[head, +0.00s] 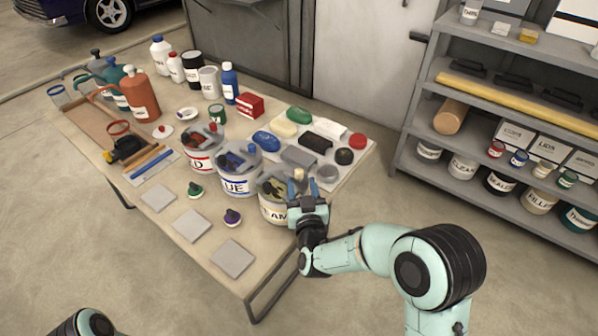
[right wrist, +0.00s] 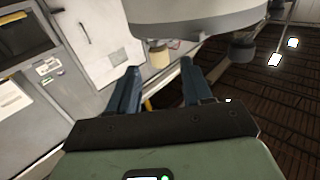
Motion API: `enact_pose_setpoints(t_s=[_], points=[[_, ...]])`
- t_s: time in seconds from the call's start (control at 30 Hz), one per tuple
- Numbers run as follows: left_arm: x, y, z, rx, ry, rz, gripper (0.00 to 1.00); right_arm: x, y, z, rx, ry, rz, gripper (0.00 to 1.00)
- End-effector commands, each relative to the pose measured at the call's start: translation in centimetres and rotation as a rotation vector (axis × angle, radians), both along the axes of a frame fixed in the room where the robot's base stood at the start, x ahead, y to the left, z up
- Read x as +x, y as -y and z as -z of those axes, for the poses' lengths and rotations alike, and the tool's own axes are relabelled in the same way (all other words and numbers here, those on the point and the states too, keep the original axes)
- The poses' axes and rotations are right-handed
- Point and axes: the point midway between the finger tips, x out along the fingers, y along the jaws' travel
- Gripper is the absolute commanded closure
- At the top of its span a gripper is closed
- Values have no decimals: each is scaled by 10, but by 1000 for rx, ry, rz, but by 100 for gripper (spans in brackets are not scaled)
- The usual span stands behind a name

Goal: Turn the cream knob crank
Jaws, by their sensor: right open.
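The cream can (head: 273,209), whose label is partly hidden, stands at the table's front right with a grinder-like top. My right gripper (head: 302,184) is at the can's right side and covers part of it. My left gripper is out of view; only part of my left arm shows at bottom left.
The blue can (head: 238,184) and red can (head: 201,160) stand left of the cream can. Small knobbed pieces and grey square tiles (head: 233,258) lie in front. Blocks and bottles fill the table's back. A grey shelf (head: 415,120) stands at right.

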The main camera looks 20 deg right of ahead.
Motion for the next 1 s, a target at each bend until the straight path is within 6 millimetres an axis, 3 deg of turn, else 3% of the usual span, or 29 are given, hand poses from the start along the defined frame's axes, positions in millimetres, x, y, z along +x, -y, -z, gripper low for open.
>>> enact_pose_setpoints(t_s=[0.1, 0.3, 0.7, 0.87, 1.0], points=[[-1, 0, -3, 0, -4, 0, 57, 24, 4, 0, -1, 0, 2, 50], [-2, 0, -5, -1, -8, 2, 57, 48, 6, 0, 0, -2, 0, 50], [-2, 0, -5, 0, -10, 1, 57, 55, 7, 1, 1, -2, 0, 50], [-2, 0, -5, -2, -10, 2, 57, 55, 7, 1, 1, -2, 0, 100], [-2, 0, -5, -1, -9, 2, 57, 55, 7, 1, 1, -2, -2, 100]])
